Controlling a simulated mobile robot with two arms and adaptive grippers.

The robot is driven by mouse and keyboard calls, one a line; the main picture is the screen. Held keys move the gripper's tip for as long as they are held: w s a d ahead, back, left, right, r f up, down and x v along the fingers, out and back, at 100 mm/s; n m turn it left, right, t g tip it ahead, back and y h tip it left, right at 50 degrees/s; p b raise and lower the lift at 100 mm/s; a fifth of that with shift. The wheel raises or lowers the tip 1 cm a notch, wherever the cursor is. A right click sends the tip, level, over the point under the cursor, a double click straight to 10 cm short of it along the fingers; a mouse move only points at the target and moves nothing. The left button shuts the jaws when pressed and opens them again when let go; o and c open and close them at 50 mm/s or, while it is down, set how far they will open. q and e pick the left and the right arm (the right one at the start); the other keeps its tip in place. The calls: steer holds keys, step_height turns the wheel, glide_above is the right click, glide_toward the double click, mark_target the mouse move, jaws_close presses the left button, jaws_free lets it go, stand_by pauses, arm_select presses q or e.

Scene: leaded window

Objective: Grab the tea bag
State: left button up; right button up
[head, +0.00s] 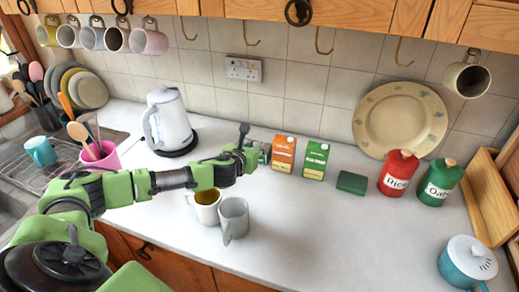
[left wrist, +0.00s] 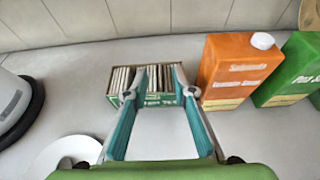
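A small green box of tea bags (left wrist: 116,82) stands on the counter. In the left wrist view several upright tea bags (left wrist: 147,78) show in its open top. My left gripper (left wrist: 155,82) is open, with its two fingers apart at the front of the box and nothing held between them. In the head view the left gripper (head: 246,148) reaches the box (head: 264,152) and hides most of it. I cannot tell whether the fingertips touch the box. My right gripper is not in view.
An orange carton (head: 283,153) and a green carton (head: 315,160) stand close right of the box. A kettle (head: 168,122) stands to the left. Two mugs, one white (head: 206,209) and one grey (head: 234,218), stand in front. The counter's right middle is clear.

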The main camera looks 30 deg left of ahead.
arm_select(q)
steer(key=shift+x, duration=1.25)
jaws_close()
